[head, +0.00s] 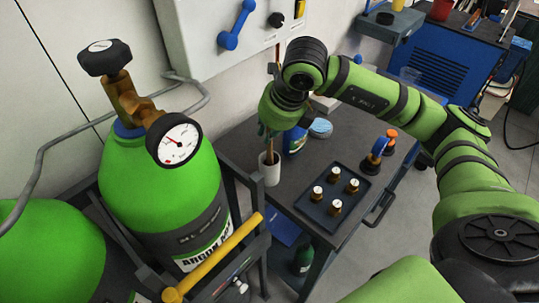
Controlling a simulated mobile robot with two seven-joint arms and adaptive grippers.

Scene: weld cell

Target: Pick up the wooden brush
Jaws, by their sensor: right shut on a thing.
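My right arm comes in from the right, and its gripper (268,133) points down over the dark cart top. It is shut on the wooden brush (270,150), a thin brown upright stick below the fingers. The brush's lower end is inside a white cup (270,172), which hides it. The gripper hides part of the brush, and I cannot tell whether the brush touches the cup. My left gripper is not in view.
A dark tray (318,205) with several brass fittings sits right of the cup. A blue-and-white bottle (295,139) and a blue round-headed item (375,156) stand on the cart (250,135). Green gas cylinders (155,190) with a gauge and yellow bar (225,250) crowd the left.

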